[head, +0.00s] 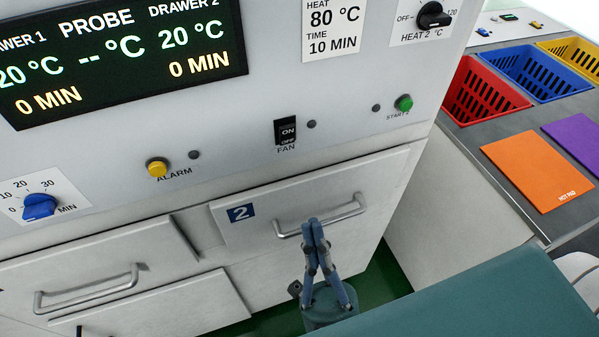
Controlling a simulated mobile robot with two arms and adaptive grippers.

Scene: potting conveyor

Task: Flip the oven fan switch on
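The fan switch (287,132) is a small black rocker on the white oven panel, with ON above OFF and the label FAN under it. Which way it is pressed is hard to tell. The small round lamp (312,124) to its right is dark. My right gripper (315,222) is below the switch in the picture, pointing up, apart from it. Its two blue-grey fingers meet at the tips, with nothing seen between them. The tips overlap the drawer 2 handle (345,209); I cannot tell whether they touch it. My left gripper is not in view.
A yellow alarm button (157,168), a green start button (404,103), a blue timer knob (39,206) and a black heat knob (433,16) surround the switch. Another drawer handle (85,290) sticks out at left. Baskets and an orange hot pad (537,170) lie on the right counter.

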